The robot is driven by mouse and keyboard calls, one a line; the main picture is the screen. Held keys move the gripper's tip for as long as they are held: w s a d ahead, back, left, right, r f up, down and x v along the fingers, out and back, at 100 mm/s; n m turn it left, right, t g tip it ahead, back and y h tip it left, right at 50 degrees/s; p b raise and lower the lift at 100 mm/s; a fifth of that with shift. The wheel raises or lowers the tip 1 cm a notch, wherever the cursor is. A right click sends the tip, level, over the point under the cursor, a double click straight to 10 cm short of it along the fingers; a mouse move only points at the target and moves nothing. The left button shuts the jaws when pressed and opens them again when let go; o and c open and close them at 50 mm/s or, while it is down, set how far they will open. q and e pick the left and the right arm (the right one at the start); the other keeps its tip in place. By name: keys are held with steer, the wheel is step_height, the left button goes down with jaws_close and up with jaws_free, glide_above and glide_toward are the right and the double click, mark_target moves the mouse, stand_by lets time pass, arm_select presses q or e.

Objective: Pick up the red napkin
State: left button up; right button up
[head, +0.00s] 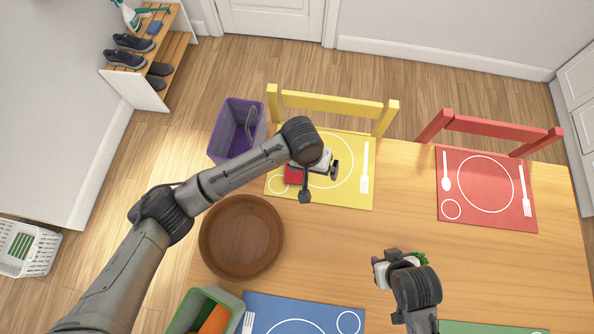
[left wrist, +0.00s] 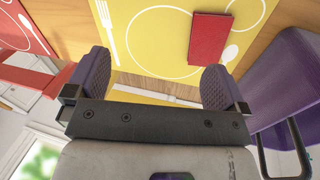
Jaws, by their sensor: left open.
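The red napkin (head: 292,174) is a small folded rectangle lying on the yellow placemat (head: 345,197), near its left side. In the left wrist view the napkin (left wrist: 210,40) lies flat beyond the right finger, partly over the printed spoon. My left gripper (head: 320,184) is above the placemat, just right of the napkin in the head view, and partly covers the mat. In the left wrist view my left gripper (left wrist: 155,80) is open with nothing between its fingers. My right gripper (head: 385,270) is low in the head view; its fingers are not clear.
A brown round bowl (head: 240,198) stands left of centre on the table. A purple basket (head: 222,150) is beside the yellow chair (head: 330,104). A green bin (head: 190,311) holds an orange thing. A green item (head: 422,258) is by my right gripper. The red placemat (head: 485,223) is clear.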

mark_target(291, 178)
arm_select(q)
steer(key=w+a+f+n+y+b, duration=0.25)
steer(key=w+a+b, duration=0.2)
steer(key=w, duration=0.35)
arm_select(e)
steer(key=f, duration=0.6)
steer(key=shift+a+f, duration=0.3)
steer(key=shift+f, duration=0.1)
arm_select(q)
step_height(291, 178, down, 8)
steer(key=shift+w+r+b, duration=0.1)
steer(key=shift+b, duration=1)
arm_select(e)
steer(key=shift+f, duration=0.9)
arm_select(q)
steer(key=shift+w+a+f+b, duration=0.1)
steer(key=shift+f+b, duration=0.4)
steer(key=shift+f, duration=1.15)
steer(key=shift+w+a+f+b, duration=0.1)
steer(key=shift+f+b, duration=0.4)
steer(key=shift+f, duration=1.15)
arm_select(e)
steer(key=shift+f, duration=1.05)
arm_select(q)
steer(key=shift+c, duration=0.5)
steer(key=c, duration=0.8)
steer(key=shift+r, duration=0.15)
arm_select(e)
steer(key=shift+r, duration=0.1)
